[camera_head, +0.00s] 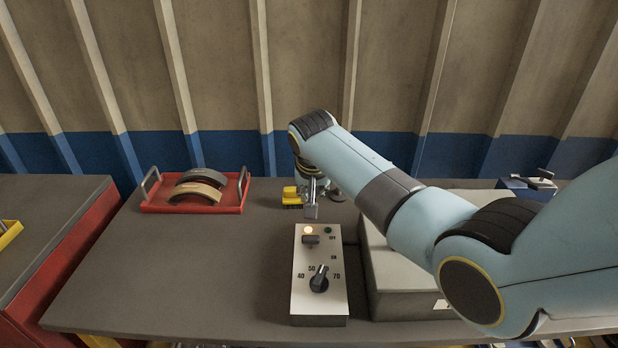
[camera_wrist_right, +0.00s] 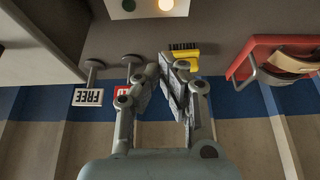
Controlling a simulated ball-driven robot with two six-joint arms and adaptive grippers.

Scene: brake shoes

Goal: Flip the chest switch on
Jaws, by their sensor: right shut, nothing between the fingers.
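A pale control box (camera_head: 319,303) stands on the table in the head view. It carries a dark switch (camera_head: 311,239) beside the OFF mark, with the ON mark lower down. A black dial (camera_head: 319,279) sits below among numbers. At the top a lamp (camera_head: 308,230) glows amber and a green lamp (camera_head: 328,230) looks unlit. My right gripper (camera_head: 311,208) is shut and empty just behind the box's far edge, apart from the switch. The right wrist view shows its fingers (camera_wrist_right: 168,66) and the box's edge (camera_wrist_right: 140,12) with the lamps. My left gripper is out of view.
A grey chest (camera_head: 405,285) stands right of the control box, partly hidden by my right arm. A yellow brush (camera_head: 291,197) lies behind the box. A red tray (camera_head: 205,207) with curved brake shoes is at the back left. The table's left front is clear.

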